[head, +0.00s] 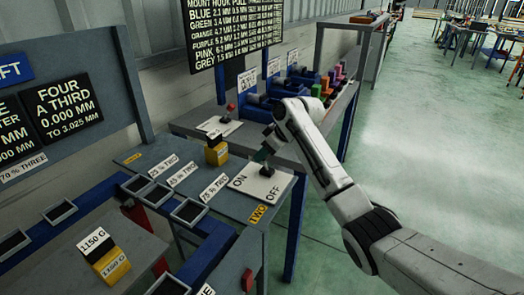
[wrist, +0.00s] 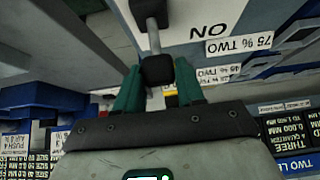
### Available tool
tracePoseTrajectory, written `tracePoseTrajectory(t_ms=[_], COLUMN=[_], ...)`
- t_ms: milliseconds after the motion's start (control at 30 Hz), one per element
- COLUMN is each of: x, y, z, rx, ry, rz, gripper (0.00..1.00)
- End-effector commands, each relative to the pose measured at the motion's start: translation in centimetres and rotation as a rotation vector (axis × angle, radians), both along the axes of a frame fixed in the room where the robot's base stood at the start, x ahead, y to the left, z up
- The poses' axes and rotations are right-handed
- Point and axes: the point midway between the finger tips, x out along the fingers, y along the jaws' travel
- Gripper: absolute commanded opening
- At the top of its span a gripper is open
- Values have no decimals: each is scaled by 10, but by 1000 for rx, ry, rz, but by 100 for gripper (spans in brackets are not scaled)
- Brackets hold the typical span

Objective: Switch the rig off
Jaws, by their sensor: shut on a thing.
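A white switch plate (head: 254,191) marked ON and OFF lies on the grey bench top, with a dark lever (head: 266,171) rising near its far edge. In the wrist view the lever has a black base (wrist: 149,12), a short metal rod and a black knob (wrist: 157,70). My gripper (head: 263,156) is over the plate's far side. In the wrist view the green fingers of my gripper (wrist: 158,82) are shut on the knob, one on each side. The ON lettering (wrist: 208,31) shows upside down beside the lever. I cannot tell which way the lever leans.
A yellow block (head: 216,154) stands on the bench left of the plate, with another switch plate (head: 218,127) having a red-topped lever behind it. A yellow 1150 G block (head: 114,266) sits at the front left. Green floor (head: 420,150) at the right is open.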

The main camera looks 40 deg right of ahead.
Motion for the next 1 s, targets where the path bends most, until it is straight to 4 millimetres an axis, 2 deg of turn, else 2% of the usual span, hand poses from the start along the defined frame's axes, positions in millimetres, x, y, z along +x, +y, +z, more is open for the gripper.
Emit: tracePoseTrajectory(t_ms=[600, 1000], x=[-38, -49], y=[-14, -18], z=[-12, -15], rx=[190, 260], ry=[-533, -724], rz=[-3, 0], gripper=[0, 0])
